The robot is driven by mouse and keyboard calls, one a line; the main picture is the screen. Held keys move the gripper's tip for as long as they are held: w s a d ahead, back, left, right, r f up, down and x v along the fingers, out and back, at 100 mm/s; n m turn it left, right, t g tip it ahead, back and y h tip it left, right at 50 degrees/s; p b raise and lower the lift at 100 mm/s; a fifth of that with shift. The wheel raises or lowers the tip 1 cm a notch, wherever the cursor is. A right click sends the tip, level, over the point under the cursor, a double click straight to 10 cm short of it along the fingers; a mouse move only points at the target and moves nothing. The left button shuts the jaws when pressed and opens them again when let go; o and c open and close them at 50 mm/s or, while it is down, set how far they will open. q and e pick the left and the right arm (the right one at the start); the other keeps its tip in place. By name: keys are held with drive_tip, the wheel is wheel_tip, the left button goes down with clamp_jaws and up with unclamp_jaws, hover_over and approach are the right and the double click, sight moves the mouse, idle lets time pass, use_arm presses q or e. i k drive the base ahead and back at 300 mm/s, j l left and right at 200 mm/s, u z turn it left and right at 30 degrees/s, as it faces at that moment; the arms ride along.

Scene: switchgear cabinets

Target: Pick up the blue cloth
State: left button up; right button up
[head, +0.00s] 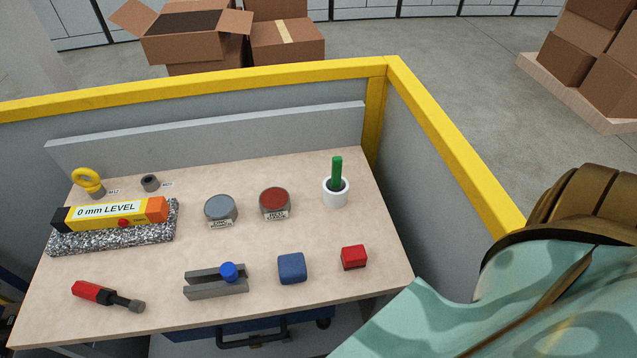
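The blue cloth (291,268) looks like a small, folded, rounded square pad. It lies flat on the front part of the wooden workbench top (160,325), between a grey vise-like block with a blue knob (216,281) and a red block (354,257). Nothing covers it and nothing touches it. Neither of my grippers shows in the head view.
A yellow level (108,213) lies on a speckled slab, with a red-handled tool (107,296) in front. Two round tins (221,211) and a white cup (335,193) with a green stick stand behind the cloth. A yellow-railed wall (457,170) bounds the bench's back and right.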

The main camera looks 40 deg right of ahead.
sight(292, 269)
drive_tip(key=z, duration=0.9)
